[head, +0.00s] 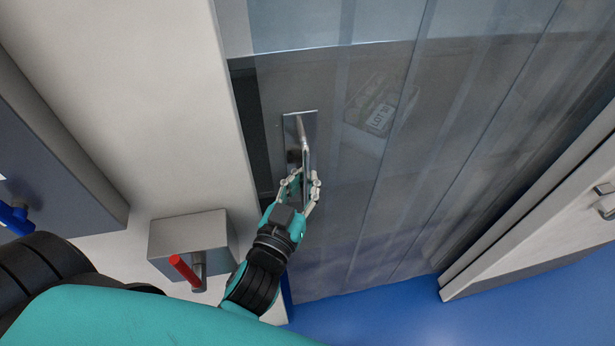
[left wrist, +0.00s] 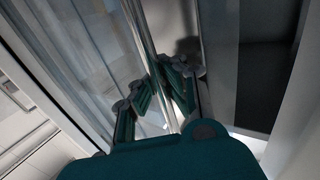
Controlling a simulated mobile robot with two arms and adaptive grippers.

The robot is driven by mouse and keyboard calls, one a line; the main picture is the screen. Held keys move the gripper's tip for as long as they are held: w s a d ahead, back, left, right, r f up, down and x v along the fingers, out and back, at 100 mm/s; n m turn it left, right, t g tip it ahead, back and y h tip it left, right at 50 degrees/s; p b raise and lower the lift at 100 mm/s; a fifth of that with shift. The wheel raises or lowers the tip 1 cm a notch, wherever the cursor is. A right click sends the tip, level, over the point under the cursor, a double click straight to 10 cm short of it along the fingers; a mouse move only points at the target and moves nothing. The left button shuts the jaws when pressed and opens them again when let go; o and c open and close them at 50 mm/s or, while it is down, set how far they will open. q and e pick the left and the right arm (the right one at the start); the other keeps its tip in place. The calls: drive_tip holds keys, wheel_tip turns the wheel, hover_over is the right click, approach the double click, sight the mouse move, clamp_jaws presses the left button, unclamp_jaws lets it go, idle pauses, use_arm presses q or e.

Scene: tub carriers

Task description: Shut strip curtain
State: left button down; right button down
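The strip curtain (head: 400,130) is made of clear overlapping strips and spans most of the head view. It also shows in the left wrist view (left wrist: 75,50). Its left edge carries a plate with an upright metal bar handle (head: 304,138), which also shows in the left wrist view (left wrist: 142,35). My left gripper (head: 306,178) has its fingers on both sides of the bar and looks shut on it; the fingers also show in the left wrist view (left wrist: 160,84). A narrow dark gap lies between the curtain's edge and the pale post (head: 190,110). My right gripper is not in view.
A grey box with a red lever (head: 184,269) sits low beside the post. A grey cabinet with a blue handle (head: 16,218) stands at far left. Blue floor (head: 370,322) lies open at the front.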

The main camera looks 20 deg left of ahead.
use_arm(q)
drive_tip(key=c, duration=2)
unclamp_jaws()
drive_tip(key=shift+s+f, duration=0.1)
drive_tip(key=shift+f, duration=0.1)
drive_tip(key=shift+c, duration=0.2)
drive_tip(key=o, duration=0.7)
drive_tip(key=shift+s+d+r, duration=0.1)
drive_tip(key=shift+s+r, duration=0.05)
drive_tip(key=shift+r, duration=0.05)
